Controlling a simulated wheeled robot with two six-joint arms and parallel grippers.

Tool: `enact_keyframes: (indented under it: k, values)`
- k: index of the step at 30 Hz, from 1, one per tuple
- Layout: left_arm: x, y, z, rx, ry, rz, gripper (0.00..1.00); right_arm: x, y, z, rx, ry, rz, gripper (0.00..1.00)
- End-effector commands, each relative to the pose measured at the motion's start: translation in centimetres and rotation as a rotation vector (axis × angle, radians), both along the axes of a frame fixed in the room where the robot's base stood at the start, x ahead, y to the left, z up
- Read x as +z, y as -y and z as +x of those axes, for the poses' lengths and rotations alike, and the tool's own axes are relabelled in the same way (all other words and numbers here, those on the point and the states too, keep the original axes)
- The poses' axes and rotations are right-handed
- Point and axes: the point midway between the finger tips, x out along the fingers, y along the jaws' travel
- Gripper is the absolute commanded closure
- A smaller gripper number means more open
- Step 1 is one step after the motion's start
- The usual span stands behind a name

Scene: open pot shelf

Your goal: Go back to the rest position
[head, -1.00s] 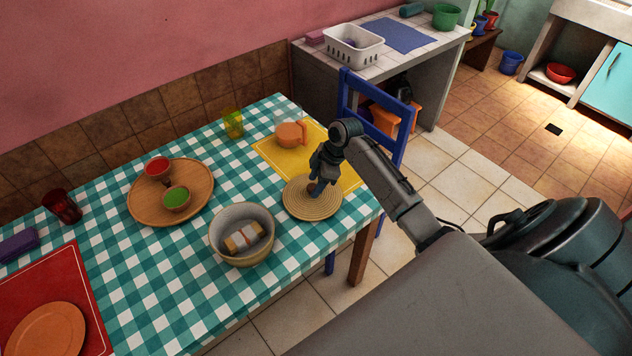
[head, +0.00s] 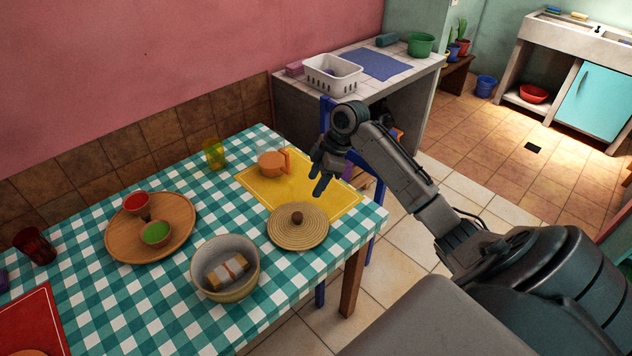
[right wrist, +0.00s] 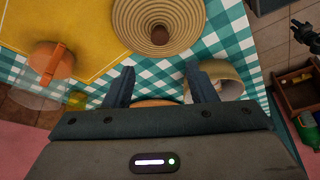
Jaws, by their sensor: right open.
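My right gripper (head: 320,180) is open and empty. It hangs in the air above the yellow placemat (head: 337,203), above and a little right of the round woven lid (head: 298,232) with a dark knob. Its two fingers (right wrist: 162,88) show in the right wrist view, with nothing between them, and the woven lid (right wrist: 130,25) lies beyond them. The lid lies flat on the table, partly on the placemat, apart from the fingers.
A blue chair (head: 369,183) stands at the table's right end.

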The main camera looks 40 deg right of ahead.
Motion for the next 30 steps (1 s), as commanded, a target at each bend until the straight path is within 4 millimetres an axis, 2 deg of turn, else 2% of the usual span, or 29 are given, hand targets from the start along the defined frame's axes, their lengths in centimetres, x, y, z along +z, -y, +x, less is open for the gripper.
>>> enact_keyframes:
  k: [10,14,17,18,22,26,30]
  values:
    - [0.0,0.0,0.0,0.000,-0.001,0.000,0.64,-0.2,-0.1,-0.1,-0.002,-0.002,-0.001,0.49]
    - [0.0,-0.1,0.0,0.000,-0.001,0.001,0.64,-2.5,-1.7,-1.5,-0.035,-0.021,-0.017,0.49]
    - [0.0,-0.1,0.0,0.000,-0.001,0.001,0.64,-5.7,-4.2,-4.1,-0.102,-0.045,-0.043,0.49]
    - [0.0,-0.1,0.0,0.000,-0.001,0.001,0.64,-7.1,-5.3,-5.5,-0.139,-0.054,-0.056,0.49]
    - [0.0,-0.1,0.0,0.000,-0.001,0.001,0.64,-10.7,-8.9,-10.7,-0.285,-0.069,-0.089,0.49]
    - [0.0,-0.1,0.0,-0.001,-0.001,0.001,0.64,-12.5,-11.7,-15.9,-0.450,-0.068,-0.105,0.49]
    - [0.0,-0.1,0.0,-0.001,-0.001,0.001,0.64,-12.7,-13.2,-20.3,-0.611,-0.056,-0.114,0.49]
